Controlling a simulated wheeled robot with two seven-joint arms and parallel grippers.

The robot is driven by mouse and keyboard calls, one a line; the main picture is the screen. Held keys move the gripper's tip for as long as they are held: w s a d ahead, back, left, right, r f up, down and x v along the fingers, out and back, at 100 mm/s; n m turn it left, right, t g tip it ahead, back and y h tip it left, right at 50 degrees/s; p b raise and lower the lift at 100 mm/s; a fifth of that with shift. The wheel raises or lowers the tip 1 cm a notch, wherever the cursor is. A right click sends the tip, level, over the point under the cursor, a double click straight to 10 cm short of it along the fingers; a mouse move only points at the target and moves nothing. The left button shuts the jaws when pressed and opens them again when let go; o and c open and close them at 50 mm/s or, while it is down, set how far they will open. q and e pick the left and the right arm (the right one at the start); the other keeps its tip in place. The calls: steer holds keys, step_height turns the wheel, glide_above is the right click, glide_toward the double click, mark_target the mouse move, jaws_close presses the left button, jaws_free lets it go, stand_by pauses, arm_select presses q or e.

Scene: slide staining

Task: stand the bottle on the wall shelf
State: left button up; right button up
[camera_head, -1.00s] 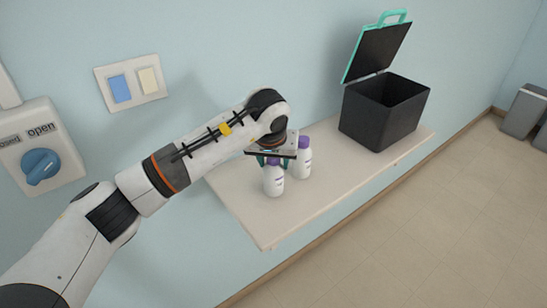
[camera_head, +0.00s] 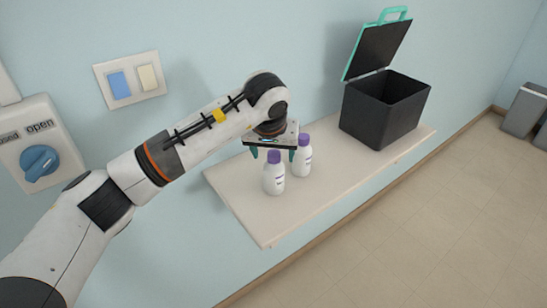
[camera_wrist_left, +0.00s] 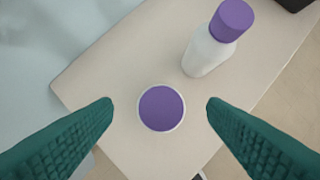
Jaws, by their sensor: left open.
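Two white bottles with purple caps stand upright on the wall shelf (camera_head: 330,185). The nearer bottle (camera_head: 273,178) is directly below my left gripper (camera_head: 272,154). In the left wrist view its round cap (camera_wrist_left: 162,108) lies between and below the open green fingers (camera_wrist_left: 160,108), with clear gaps on both sides. The other bottle (camera_head: 303,158) stands just to the right; it also shows in the left wrist view (camera_wrist_left: 210,48). My left gripper is open and holds nothing. My right gripper is not in view.
A black bin (camera_head: 385,112) with its teal-edged lid raised stands at the shelf's far end. The shelf's front left part and the stretch before the bin are clear. A switch plate (camera_head: 130,82) and a panel with a blue knob (camera_head: 40,162) are on the wall.

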arm_select(q)
steer(key=b+v, duration=0.1)
steer(key=v, duration=0.8)
steer(key=shift+s+r, duration=0.1)
steer(key=shift+r, duration=0.05)
